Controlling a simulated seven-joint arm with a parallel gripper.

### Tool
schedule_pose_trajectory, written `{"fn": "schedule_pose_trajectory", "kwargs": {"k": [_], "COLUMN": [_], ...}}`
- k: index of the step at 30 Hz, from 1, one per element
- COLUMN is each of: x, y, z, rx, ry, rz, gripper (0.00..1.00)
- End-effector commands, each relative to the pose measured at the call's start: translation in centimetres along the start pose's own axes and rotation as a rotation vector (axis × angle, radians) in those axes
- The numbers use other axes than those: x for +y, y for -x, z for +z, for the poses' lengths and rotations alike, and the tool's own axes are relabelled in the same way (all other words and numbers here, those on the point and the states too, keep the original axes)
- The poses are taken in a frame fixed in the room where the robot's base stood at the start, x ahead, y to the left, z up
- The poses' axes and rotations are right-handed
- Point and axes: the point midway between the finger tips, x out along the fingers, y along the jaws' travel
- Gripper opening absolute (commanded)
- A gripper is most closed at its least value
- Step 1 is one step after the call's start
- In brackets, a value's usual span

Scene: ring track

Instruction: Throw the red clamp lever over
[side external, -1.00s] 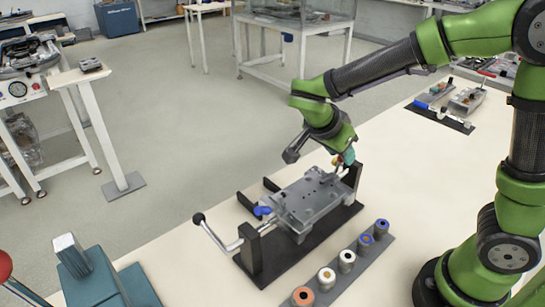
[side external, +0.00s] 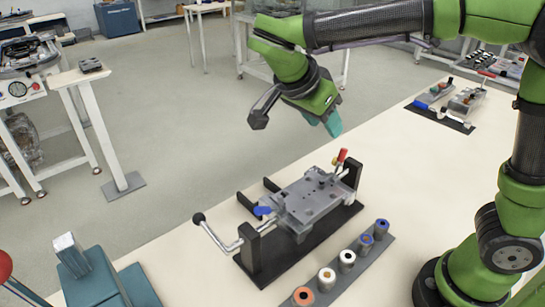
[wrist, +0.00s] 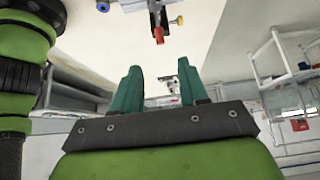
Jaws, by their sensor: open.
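The red clamp lever (side external: 342,155) stands at the far right end of the grey fixture plate (side external: 308,203), its red tip pointing up and tilted slightly. Its red end also shows at the top of the wrist view (wrist: 158,36). My gripper (side external: 333,124) is above and a little left of the lever, apart from it. In the wrist view its two teal fingers (wrist: 159,75) are spread with nothing between them.
A crank with a black knob (side external: 198,218) sticks out left of the fixture's black base (side external: 263,262). A rack (side external: 327,299) of several coloured rings stands in front. Another small fixture (side external: 466,100) lies at the back right. The table between is clear.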

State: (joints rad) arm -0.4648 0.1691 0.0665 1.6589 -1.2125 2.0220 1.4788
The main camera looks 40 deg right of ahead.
Motion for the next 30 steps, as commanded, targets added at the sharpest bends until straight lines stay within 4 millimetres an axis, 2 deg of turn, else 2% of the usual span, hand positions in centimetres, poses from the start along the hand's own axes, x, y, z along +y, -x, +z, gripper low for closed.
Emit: {"fn": "schedule_pose_trajectory", "kwargs": {"k": [3,7,12,20,23,28,30], "x": [-0.1,0.0,0.0,0.0,-0.4,-2.2,-2.8], "y": [2.2,3.5,4.2,4.1,3.4,-0.5,-2.4], "z": [0.1,0.1,0.0,0.0,-0.9,-4.6,-6.5], "rx": [-0.001,0.0,0.0,0.0,0.002,-0.02,-0.076], "ry": [0.0,0.001,0.0,-0.001,-0.028,-0.153,-0.146], "rz": [-0.002,0.0,0.0,0.002,0.025,0.152,0.235], "gripper": [0.43,0.43,0.43,0.43,0.43,0.43,0.43]}}
